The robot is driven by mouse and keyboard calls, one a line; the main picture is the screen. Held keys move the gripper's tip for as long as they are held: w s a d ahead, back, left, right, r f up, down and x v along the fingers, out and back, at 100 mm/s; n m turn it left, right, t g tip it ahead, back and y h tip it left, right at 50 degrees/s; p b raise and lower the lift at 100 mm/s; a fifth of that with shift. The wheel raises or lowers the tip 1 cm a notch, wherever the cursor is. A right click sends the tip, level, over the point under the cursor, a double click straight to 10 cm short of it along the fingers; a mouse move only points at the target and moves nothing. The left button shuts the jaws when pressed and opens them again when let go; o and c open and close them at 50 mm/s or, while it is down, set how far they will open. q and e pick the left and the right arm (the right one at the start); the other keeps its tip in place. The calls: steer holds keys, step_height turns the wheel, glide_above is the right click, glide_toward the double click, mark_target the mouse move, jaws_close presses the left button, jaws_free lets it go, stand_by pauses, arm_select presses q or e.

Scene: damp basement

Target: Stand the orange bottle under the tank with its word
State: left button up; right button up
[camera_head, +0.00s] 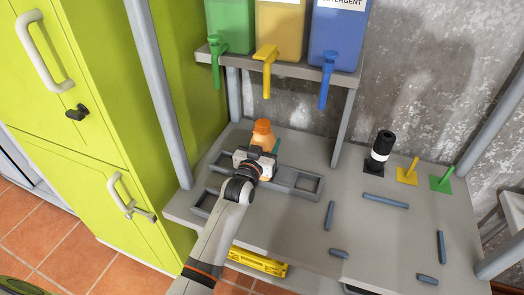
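The orange bottle (262,134) stands upright on the grey bench, in the picture below the yellow tap (266,68). No word shows on it. My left gripper (258,158) is at the bottle's body from the near side and hides its middle; whether the fingers press on it I cannot tell. Three tanks stand on the shelf above: green (231,25), yellow (280,28) and blue (337,40). The blue tank's label ends in "ETERGENT"; the yellow tank's label is cut off and no label shows on the green one. My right gripper is not in view.
Grey framed slots (297,182) lie around the bottle's place on the bench (300,235). Right of them are loose grey bars (386,200), a black-and-white bottle (380,150), and yellow (408,173) and green (442,181) pieces. A lime cabinet (90,110) stands close on the left.

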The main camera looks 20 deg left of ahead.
arm_select(q)
steer(key=shift+w+f+b, duration=0.7)
steer(key=shift+f+b, duration=0.25)
steer(key=shift+f, duration=0.05)
steer(key=shift+w+f+b, duration=0.65)
steer(key=shift+f+b, duration=0.3)
steer(key=shift+f, duration=0.05)
steer(key=o, duration=1.2)
steer(key=shift+f, duration=0.1)
steer(key=shift+s, duration=0.15)
